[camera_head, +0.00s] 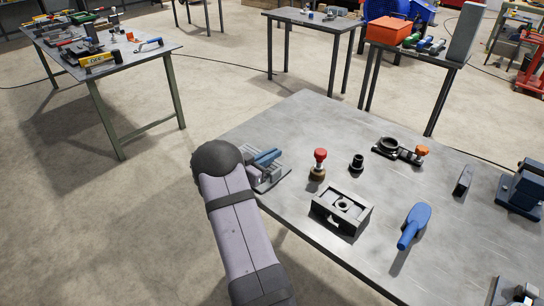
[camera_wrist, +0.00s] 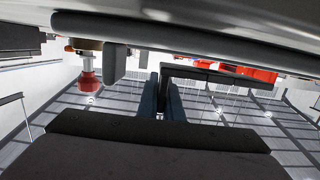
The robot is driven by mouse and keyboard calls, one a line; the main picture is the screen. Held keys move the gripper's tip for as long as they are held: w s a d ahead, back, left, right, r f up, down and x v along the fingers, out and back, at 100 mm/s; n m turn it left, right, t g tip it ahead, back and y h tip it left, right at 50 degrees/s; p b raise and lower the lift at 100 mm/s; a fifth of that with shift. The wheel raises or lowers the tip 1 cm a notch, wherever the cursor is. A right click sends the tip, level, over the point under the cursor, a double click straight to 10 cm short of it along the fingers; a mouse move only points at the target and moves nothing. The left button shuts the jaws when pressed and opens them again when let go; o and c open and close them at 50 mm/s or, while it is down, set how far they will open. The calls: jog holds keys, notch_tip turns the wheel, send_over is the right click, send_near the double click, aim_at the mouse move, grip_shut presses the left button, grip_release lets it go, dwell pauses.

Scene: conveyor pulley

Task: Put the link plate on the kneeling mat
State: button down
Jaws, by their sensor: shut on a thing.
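My gripper (camera_head: 268,157) is low over the left edge of the near table, with blue-grey fingers partly hidden by my arm. In the wrist view, my gripper (camera_wrist: 160,92) has its two fingers close together on a dark, thin piece. This looks like the link plate (camera_wrist: 215,74), with a flat bar reaching to the right of the fingers. The plate is hard to make out in the head view. I cannot pick out the kneeling mat for certain in either view.
Near the gripper stand a red-knobbed part (camera_head: 319,162), a black round part (camera_head: 357,162) and a grey block fixture (camera_head: 342,210). A blue-handled tool (camera_head: 414,226) lies to the right. The near table (camera_head: 300,120) has clear room at its back. Another table (camera_head: 160,48) stands far left.

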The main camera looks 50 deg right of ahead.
jog(key=shift+f, duration=0.4)
jog(key=shift+f, duration=0.15)
jog(key=c, duration=1.9)
grip_release()
jog(key=shift+a, duration=0.15)
jog(key=a, duration=0.4)
jog(key=a+r+b, duration=0.1)
jog(key=a, duration=0.2)
jog(key=a+r+b, duration=0.1)
jog(key=a, duration=0.3)
jog(key=shift+a, duration=0.35)
